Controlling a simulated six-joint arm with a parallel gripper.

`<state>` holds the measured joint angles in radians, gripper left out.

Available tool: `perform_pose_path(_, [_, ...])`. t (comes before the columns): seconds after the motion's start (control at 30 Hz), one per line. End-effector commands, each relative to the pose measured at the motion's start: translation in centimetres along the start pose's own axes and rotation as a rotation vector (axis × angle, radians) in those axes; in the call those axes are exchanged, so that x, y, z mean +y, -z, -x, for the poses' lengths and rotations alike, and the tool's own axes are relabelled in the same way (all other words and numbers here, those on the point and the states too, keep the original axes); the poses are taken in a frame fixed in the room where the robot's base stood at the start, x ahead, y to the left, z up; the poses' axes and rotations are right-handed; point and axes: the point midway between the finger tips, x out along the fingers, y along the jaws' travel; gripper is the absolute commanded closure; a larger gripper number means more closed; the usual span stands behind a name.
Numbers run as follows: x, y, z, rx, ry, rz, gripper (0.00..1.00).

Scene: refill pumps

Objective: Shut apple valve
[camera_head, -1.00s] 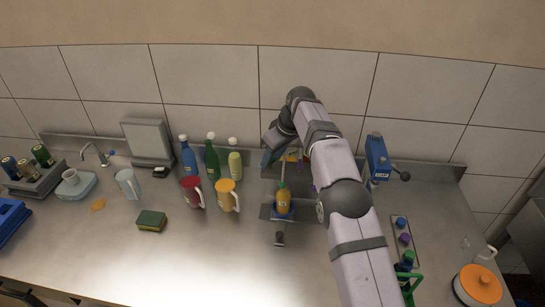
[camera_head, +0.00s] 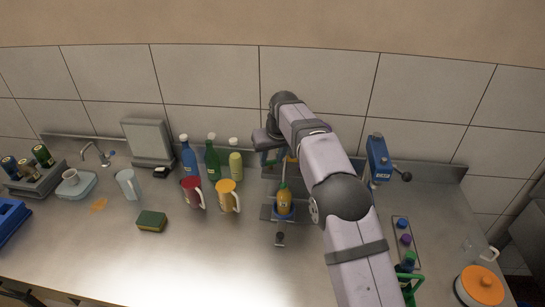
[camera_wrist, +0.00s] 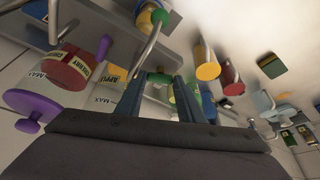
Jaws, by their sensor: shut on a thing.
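In the wrist view, the apple container (camera_wrist: 113,76), with a yellow APPLE label, shows left of my fingers, partly hidden. A green valve knob (camera_wrist: 161,82) sits between the fingertips of my gripper (camera_wrist: 168,88), which is shut on it. The knob appears to belong to the apple container, but the joint is hidden. In the head view, my gripper is largely hidden by my wrist, low against the back wall above the metal stand (camera_head: 268,211).
Red (camera_head: 192,193) and orange jugs (camera_head: 227,196) stand left. A blue device (camera_head: 378,160) stands right.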

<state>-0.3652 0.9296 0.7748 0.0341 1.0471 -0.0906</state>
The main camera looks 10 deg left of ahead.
Motion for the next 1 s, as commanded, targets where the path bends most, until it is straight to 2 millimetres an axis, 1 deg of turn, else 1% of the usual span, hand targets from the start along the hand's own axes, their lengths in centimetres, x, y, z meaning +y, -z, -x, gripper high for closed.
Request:
perform_pose_path(0.03, [-0.17,0.18,0.37,0.001,-0.016,-0.037,0.88])
perform_pose_path(0.3, [-0.4,0.24,0.34,0.001,-0.101,-0.242,0.88])
perform_pose_path(0.5, [-0.47,0.28,0.26,0.002,-0.144,-0.348,0.88])
perform_pose_path(0.7, [-0.53,0.29,0.16,0.004,-0.167,-0.406,0.88])
perform_pose_path(1.0, [-0.54,0.29,0.07,0.006,-0.174,-0.428,0.88])
